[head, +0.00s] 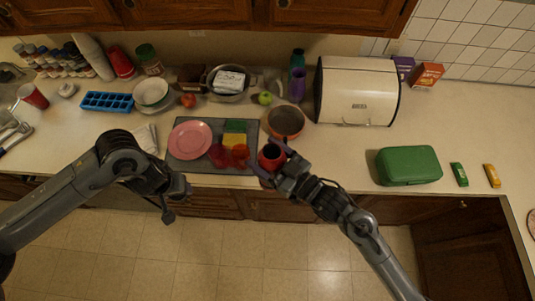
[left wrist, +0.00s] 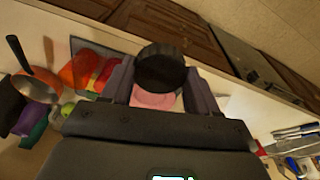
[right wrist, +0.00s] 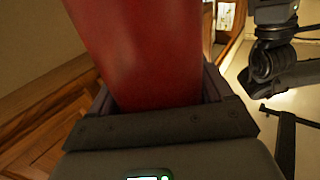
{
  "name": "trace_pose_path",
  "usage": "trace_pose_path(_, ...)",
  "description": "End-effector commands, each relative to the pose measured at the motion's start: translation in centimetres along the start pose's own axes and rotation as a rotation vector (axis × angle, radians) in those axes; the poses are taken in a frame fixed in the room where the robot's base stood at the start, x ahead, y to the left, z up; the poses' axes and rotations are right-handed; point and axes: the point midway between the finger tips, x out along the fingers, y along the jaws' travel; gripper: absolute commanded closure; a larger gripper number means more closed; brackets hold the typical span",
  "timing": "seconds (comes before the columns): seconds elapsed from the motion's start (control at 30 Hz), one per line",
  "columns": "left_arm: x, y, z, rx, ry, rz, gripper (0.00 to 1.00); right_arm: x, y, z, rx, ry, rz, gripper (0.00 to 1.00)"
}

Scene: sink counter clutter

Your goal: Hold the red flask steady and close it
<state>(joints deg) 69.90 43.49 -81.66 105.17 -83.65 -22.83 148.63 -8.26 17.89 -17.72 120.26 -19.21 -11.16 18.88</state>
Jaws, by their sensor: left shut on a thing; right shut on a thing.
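The red flask (head: 271,155) stands out at the counter's front edge in the head view. My right gripper (head: 277,163) is shut on it, and the flask's red body (right wrist: 140,50) fills the space between the fingers in the right wrist view. The flask's top is out of frame there. My left gripper (left wrist: 160,80) is shut on a round black cap (left wrist: 160,66), seen in the left wrist view. In the head view my left gripper (head: 180,190) is left of the flask, apart from it, in front of the counter edge. The cap is not clear there.
A pan (head: 286,122) sits behind the flask. A green case (head: 408,165) is at right. The counter between pan and case is clear.

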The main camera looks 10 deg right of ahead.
Motion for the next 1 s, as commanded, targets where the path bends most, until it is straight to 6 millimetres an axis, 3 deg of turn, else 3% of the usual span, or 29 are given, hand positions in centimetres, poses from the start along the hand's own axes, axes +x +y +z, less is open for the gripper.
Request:
trace_pose_path(0.17,-0.6,1.2,-0.6,0.088,0.003,0.014,0.69,0.0,0.0,-0.2,-0.001,0.004,0.001,0.84)
trace_pose_path(0.37,-2.6,4.7,-2.1,0.387,0.006,0.058,0.69,0.0,0.0,-0.2,-0.001,0.005,0.001,0.84)
trace_pose_path(0.7,-9.2,13.1,-4.9,1.197,0.005,0.175,0.69,0.0,0.0,-0.2,-0.001,0.005,0.001,0.84)
trace_pose_path(1.0,-16.0,19.7,-5.7,1.909,0.001,0.279,0.69,0.0,0.0,-0.2,-0.001,0.005,0.001,0.84)
